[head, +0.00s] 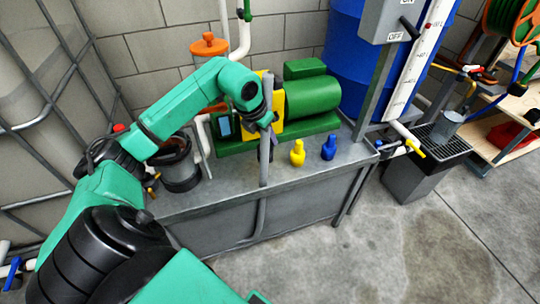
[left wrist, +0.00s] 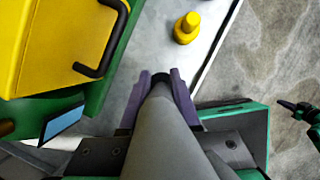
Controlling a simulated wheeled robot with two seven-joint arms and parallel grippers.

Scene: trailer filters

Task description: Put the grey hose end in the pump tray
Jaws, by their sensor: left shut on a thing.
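My left gripper (head: 266,118) is shut on the grey hose (head: 264,170) in front of the green pump (head: 310,98). In the left wrist view the purple fingers (left wrist: 160,100) sit either side of the grey hose (left wrist: 162,135), whose dark tip (left wrist: 160,78) lies between them. In the head view the hose hangs roughly upright and passes down over the front of the grey metal tray (head: 215,190) under the pump. The hose end appears above the tray; its exact height is unclear. Dark fingers at the right of the left wrist view look like my right gripper (left wrist: 298,108).
A dark canister (head: 180,165) stands at the left. A blue drum (head: 345,50) is behind. A grated box (head: 438,143) holding a grey cup (head: 446,126) stands right.

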